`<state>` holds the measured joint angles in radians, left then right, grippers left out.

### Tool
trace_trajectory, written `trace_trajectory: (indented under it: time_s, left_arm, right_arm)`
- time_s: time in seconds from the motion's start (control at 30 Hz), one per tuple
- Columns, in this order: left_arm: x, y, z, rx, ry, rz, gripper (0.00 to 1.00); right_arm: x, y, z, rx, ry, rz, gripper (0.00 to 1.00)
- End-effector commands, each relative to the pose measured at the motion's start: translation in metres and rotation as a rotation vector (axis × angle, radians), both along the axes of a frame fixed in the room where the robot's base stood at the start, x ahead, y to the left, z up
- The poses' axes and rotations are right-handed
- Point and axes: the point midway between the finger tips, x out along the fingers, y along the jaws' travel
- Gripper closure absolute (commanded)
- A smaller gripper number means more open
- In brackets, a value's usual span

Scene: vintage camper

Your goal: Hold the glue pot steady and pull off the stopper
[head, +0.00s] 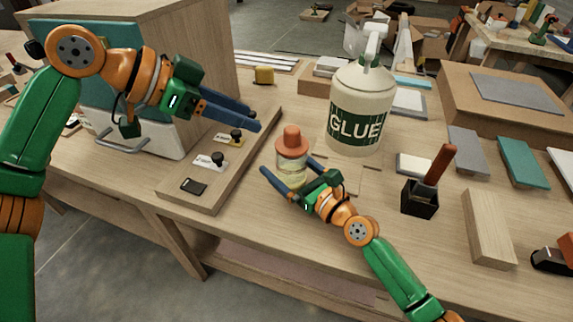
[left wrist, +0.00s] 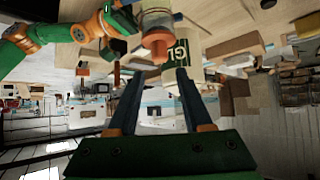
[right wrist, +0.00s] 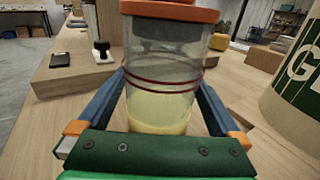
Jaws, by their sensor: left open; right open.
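The glue pot (head: 291,172) is a small clear jar with pale yellow glue low inside. It stands upright on the bench with an orange stopper (head: 291,139) in its top. My right gripper (head: 287,166) is open, with a finger on each side of the pot. The right wrist view shows the jar (right wrist: 165,75) between the fingers, with gaps beside it. My left gripper (head: 258,119) is open and empty, up and left of the stopper. The left wrist view, upside down, shows the stopper (left wrist: 157,46) beyond its fingertips.
A large white GLUE bottle (head: 361,110) stands close behind the pot. A wooden board (head: 222,170) with small black-knobbed items lies to the left, beside a cabinet (head: 190,40). A black holder (head: 420,198) with a red-brown handle stands at the right.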

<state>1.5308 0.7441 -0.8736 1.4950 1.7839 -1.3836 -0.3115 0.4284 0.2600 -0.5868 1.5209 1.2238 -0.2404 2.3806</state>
Motion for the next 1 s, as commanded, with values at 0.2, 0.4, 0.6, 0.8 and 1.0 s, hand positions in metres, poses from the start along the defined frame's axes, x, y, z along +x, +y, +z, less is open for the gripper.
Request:
trace_trajectory:
  time_s: [0.2, 0.4, 0.6, 0.8, 1.0]
  left_arm:
    - [0.000, 0.000, 0.000, 0.000, 0.000, 0.000, 0.50]
    - [0.000, 0.000, 0.000, 0.000, 0.000, 0.000, 0.50]
    - [0.000, 0.000, 0.000, 0.000, 0.000, 0.000, 0.50]
    - [-0.005, -0.011, -0.006, 0.044, 0.029, 0.028, 0.15]
    - [-0.013, -0.032, -0.012, 0.130, 0.085, 0.271, 0.00]
  right_arm:
    - [0.008, 0.007, 0.000, -0.001, -0.001, -0.001, 0.00]
    - [0.007, 0.006, 0.000, -0.001, -0.001, -0.001, 0.19]
    - [0.007, 0.006, 0.000, -0.002, -0.001, -0.001, 0.73]
    - [0.007, 0.006, 0.000, -0.003, -0.001, -0.001, 0.89]
    - [0.007, 0.006, 0.000, -0.003, -0.001, -0.001, 0.89]
